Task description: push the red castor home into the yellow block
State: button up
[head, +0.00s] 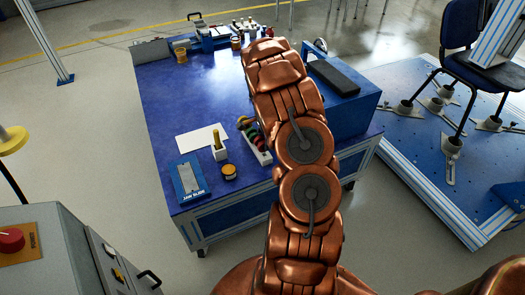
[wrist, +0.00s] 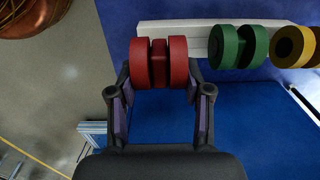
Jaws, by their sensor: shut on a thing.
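In the wrist view the red castor (wrist: 177,62), with two wheels and a hub between them, is between the fingers of my gripper (wrist: 160,80). The fingers are shut on it. It is in front of the left end of a white rack (wrist: 200,38); I cannot tell whether it still touches the rack. In the head view my arm hides my gripper. A yellow upright piece (head: 217,136) stands on a small white base on the blue table; I cannot tell whether it is the yellow block.
A green castor (wrist: 246,46) and a yellow castor (wrist: 289,45) sit along the rack, right of the red one. The table's middle left is clear.

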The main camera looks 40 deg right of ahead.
jog(key=shift+r, duration=0.35)
jog(key=shift+r, duration=1.9)
